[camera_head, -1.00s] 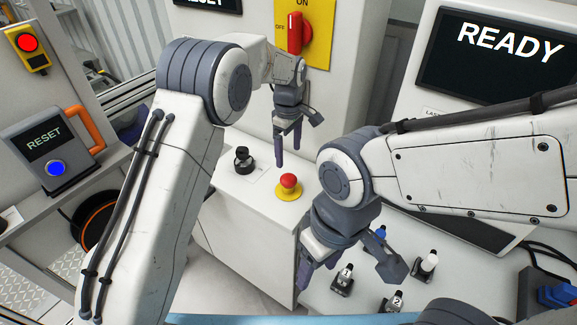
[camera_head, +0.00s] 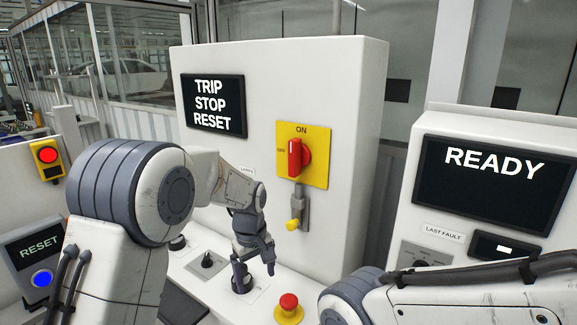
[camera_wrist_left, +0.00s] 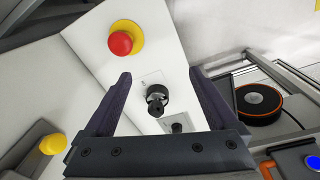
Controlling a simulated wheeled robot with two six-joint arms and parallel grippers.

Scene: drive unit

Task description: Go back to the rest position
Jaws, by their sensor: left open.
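My left gripper (camera_head: 254,270) hangs with its fingers pointing down over the white console top, left of the red mushroom button (camera_head: 288,304). Its dark fingers are apart with nothing held between them, as the left wrist view (camera_wrist_left: 160,76) also shows. In that view a black knob (camera_wrist_left: 157,95) lies between the fingers in the picture; whether they are around it or above it I cannot tell. The red button (camera_wrist_left: 120,43) is beyond the fingers, apart from them. Of my right arm, only a joint and a link show at the bottom right; its gripper is out of frame.
A black selector knob (camera_head: 208,261) sits on the console left of my left gripper. Behind stands a white cabinet with a red rotary switch (camera_head: 296,159) and a screen reading TRIP STOP RESET (camera_head: 213,104). A READY screen (camera_head: 490,185) is at the right, a RESET box (camera_head: 38,262) at the left.

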